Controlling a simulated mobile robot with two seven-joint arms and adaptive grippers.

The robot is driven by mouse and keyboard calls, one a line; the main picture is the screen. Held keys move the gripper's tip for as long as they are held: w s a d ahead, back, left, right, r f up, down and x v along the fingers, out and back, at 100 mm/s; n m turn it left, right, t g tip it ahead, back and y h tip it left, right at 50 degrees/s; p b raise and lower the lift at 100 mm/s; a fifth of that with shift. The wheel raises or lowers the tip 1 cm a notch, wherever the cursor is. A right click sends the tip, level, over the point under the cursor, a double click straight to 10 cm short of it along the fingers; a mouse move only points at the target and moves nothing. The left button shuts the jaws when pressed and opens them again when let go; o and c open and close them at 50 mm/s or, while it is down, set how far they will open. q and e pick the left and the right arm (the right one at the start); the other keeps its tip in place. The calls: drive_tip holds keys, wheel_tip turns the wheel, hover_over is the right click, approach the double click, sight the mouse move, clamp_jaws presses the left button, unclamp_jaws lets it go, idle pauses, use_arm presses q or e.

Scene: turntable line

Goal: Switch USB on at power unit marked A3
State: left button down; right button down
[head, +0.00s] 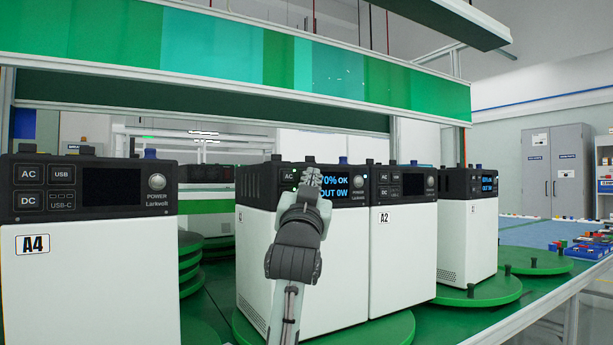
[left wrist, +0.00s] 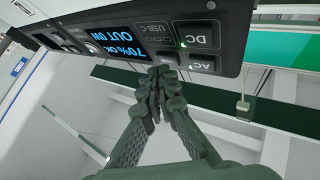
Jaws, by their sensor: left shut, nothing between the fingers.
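The middle power unit (head: 258,240) is a white box with a black top panel, on a green turntable. Its label (head: 241,216) is partly readable at best; I cannot make out the number. Its lit screen (head: 345,184) reads 70% OK, OUT 0W; it also shows upside down in the left wrist view (left wrist: 118,46). My left gripper (head: 312,174) is shut and empty, its tips in front of this panel. In the left wrist view the fingertips (left wrist: 165,74) are at the USB button's place and mostly hide it; contact is unclear. The DC button (left wrist: 197,40) has a green light beside it.
Unit A4 (head: 90,270) stands at the left with a dark screen. Unit A2 (head: 398,250) stands close on the right, also dark. Another unit (head: 468,235) with a lit screen stands further right. A green beam (head: 380,85) crosses above.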

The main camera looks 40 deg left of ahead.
idle(0.4)
use_arm(q)
drive_tip(key=shift+w+a, duration=0.15)
drive_tip(key=shift+a, duration=0.2)
drive_tip(key=shift+d, duration=0.1)
idle(0.5)
drive_tip(key=shift+s+d+p, duration=0.3)
drive_tip(key=shift+d, duration=0.35)
drive_tip(key=shift+s+d, duration=0.3)
drive_tip(key=shift+d, duration=0.45)
drive_tip(key=shift+s+d, duration=0.35)
drive_tip(key=shift+d, duration=0.45)
drive_tip(key=shift+s+d, duration=0.3)
drive_tip(key=shift+d, duration=0.45)
drive_tip(key=shift+f, duration=0.1)
